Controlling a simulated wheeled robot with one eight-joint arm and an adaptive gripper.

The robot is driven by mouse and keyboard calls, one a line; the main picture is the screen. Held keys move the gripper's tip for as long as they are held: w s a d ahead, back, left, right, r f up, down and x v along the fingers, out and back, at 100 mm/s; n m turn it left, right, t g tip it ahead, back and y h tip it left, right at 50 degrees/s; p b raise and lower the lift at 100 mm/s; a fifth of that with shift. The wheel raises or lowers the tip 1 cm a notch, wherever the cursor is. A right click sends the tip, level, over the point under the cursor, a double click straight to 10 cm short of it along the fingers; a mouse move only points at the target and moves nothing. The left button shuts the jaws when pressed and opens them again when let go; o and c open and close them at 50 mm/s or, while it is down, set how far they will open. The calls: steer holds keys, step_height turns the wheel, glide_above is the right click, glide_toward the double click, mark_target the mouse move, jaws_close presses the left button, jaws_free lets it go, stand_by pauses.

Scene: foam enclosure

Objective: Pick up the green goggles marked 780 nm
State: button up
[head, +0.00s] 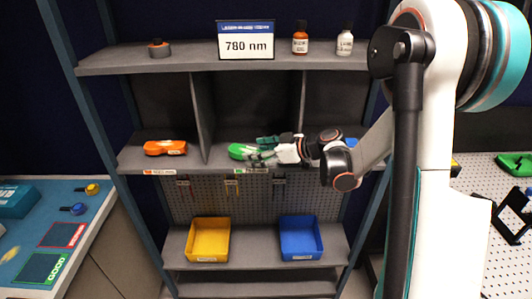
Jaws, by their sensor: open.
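The green goggles (240,151) lie in the middle compartment of the shelf, near its front edge. A small label sits on the shelf edge below them, too small to read. My gripper (262,150) reaches in from the right at the goggles, with its fingers open on either side of their right part. I cannot tell whether the fingers touch them. The gripper hides the right end of the goggles. A sign reading 780 nm (246,46) stands on the upper shelf.
Orange goggles (166,147) lie in the left compartment, past a divider (201,117). A blue item (350,143) shows partly behind my arm in the right compartment. Bottles (300,39) stand on the top shelf. A yellow bin (209,240) and a blue bin (300,238) sit below.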

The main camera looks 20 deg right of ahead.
mark_target(248, 151)
steer(key=shift+b+x, duration=0.3)
steer(key=shift+x, duration=1.75)
steer(key=c, duration=1.2)
